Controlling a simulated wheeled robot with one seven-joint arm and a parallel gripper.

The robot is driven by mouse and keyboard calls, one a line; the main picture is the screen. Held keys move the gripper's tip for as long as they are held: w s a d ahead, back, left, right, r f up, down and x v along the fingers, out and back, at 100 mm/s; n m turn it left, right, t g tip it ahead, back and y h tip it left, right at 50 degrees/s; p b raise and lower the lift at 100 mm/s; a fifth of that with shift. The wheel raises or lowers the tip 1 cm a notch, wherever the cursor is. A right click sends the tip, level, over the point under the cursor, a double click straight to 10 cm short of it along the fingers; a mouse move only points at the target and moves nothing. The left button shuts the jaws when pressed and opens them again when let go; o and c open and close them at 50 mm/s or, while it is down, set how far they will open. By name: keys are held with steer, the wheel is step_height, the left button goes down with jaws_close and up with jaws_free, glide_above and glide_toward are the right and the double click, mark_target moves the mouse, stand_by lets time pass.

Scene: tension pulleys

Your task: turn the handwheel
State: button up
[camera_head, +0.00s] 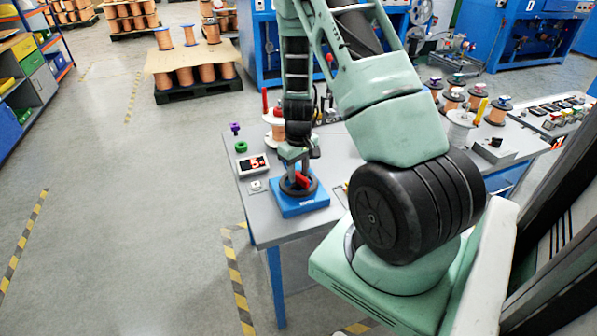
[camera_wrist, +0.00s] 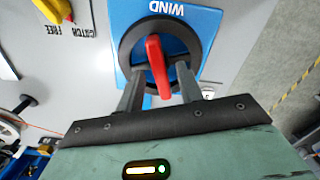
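The handwheel is a black round wheel (camera_wrist: 129,49) with a red bar handle (camera_wrist: 157,66) across it, on a blue base marked WIND (camera_wrist: 187,18). In the head view the blue base (camera_head: 299,207) sits near the front left corner of the grey table, with the red handle (camera_head: 303,180) partly hidden by my arm. My gripper (camera_wrist: 164,68) is over the wheel, one finger on each side of the red bar. Gaps show between the bar and the fingers in the wrist view; contact at the hidden tips cannot be told.
A copper spool (camera_head: 274,122) is behind. A yellow switch (camera_wrist: 54,9) is near the wheel in the wrist view. Floor left of the table is clear.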

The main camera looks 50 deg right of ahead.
steer(key=shift+f, duration=0.35)
jaws_close()
steer(key=m, duration=0.4)
steer(key=shift+m, duration=0.3)
jaws_free()
